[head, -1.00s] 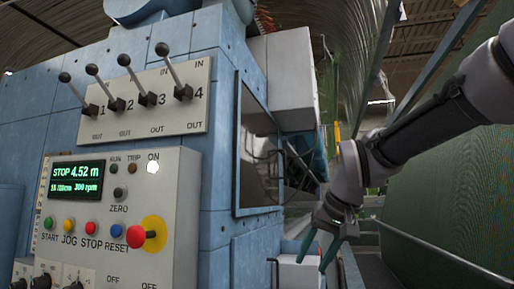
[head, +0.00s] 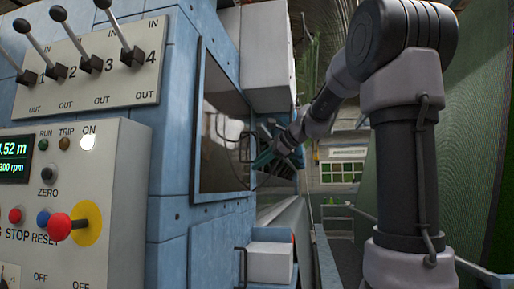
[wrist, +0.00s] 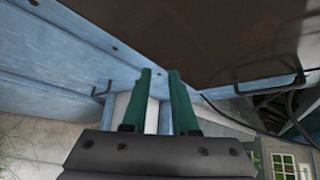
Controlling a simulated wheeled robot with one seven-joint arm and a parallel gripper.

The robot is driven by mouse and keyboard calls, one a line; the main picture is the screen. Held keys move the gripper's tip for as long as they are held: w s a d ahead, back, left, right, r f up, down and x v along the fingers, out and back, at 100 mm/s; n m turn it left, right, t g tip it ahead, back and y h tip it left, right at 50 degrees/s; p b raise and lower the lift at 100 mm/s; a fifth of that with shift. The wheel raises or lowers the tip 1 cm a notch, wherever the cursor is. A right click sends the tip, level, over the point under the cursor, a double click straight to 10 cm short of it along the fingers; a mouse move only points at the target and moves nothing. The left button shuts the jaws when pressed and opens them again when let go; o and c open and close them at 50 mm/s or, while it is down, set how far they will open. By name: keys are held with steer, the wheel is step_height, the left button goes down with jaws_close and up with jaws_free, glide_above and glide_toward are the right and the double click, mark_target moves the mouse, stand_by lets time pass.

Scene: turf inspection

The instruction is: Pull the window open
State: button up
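The window (head: 222,125) is a dark, reflective pane in a blue frame on the machine's side; it looks closed. In the wrist view the pane (wrist: 190,35) fills the upper part, with a thin black handle (wrist: 268,86) at its right. My gripper (head: 266,157) is in front of the window's far lower part in the head view, small and partly hard to make out. In the wrist view its two green fingers (wrist: 160,75) stand apart with nothing between them. They point at the blue lower frame, left of the handle and apart from it.
The control panel (head: 75,190) with buttons and the lever plate (head: 95,60) are at the left. A white box (head: 270,262) juts out below the window. A green turf sheet (head: 460,130) hangs at the right. Dark hoses (wrist: 295,115) lie near the handle.

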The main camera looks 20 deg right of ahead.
steer(key=w+d+r+m+t, duration=0.2)
steer(key=w+d+r+m, duration=0.15)
steer(key=w, duration=0.25)
steer(key=w+d+r+m+t+y, duration=0.1)
steer(key=w+d+r+m+t, duration=0.1)
steer(key=w+d+r+m, duration=0.25)
steer(key=w+d+r+m+t, duration=0.25)
steer(key=w+d, duration=0.25)
steer(key=w, duration=0.3)
steer(key=shift+m+g, duration=0.45)
steer(key=x, duration=1)
steer(key=shift+w+a+f, duration=0.1)
steer(key=shift+w+a, duration=0.1)
steer(key=shift+a, duration=0.05)
jaws_close()
